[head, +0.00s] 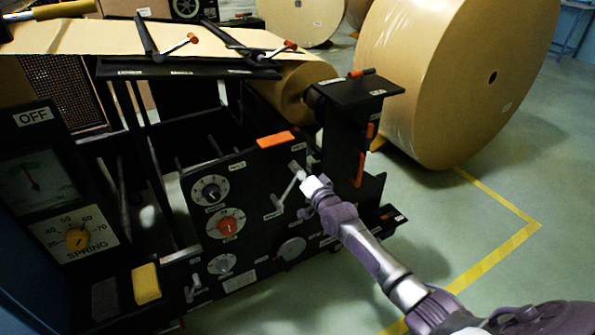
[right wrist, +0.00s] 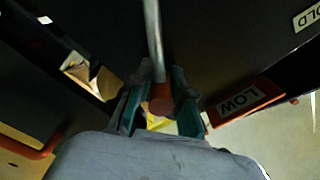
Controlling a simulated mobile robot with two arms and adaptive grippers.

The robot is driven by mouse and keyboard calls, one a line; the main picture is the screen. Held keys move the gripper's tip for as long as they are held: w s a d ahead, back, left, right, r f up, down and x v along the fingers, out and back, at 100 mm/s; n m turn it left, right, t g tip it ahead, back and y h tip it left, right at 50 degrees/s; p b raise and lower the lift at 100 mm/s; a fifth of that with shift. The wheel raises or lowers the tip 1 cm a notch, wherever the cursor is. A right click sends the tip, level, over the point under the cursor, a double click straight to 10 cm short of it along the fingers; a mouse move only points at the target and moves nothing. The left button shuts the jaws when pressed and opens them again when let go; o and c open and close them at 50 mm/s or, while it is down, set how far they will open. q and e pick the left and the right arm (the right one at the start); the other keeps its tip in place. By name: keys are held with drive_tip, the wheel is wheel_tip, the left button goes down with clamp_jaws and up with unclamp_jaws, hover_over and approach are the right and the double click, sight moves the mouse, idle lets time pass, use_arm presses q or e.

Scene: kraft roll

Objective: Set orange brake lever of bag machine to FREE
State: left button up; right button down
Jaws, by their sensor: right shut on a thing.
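My right gripper (head: 304,180) is at the front panel of the black bag machine (head: 255,165), with its arm reaching in from the lower right. In the right wrist view my right gripper (right wrist: 158,108) has its teal-padded fingers closed around the round orange-red end of a lever (right wrist: 160,98). The lever's grey rod runs up from between the fingers. No FREE label can be read. In the head view the fingers are too small to make out. My left gripper is not in view.
The panel carries several dials, including an orange one (head: 228,222). A big kraft roll (head: 440,70) stands on the floor behind at right. Green floor (head: 455,225) with yellow tape is clear at right.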

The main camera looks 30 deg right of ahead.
drive_tip(key=c, duration=1.1)
unclamp_jaws()
drive_tip(key=shift+f, duration=0.1)
drive_tip(key=s, duration=1.2)
drive_tip(key=shift+d, duration=0.2)
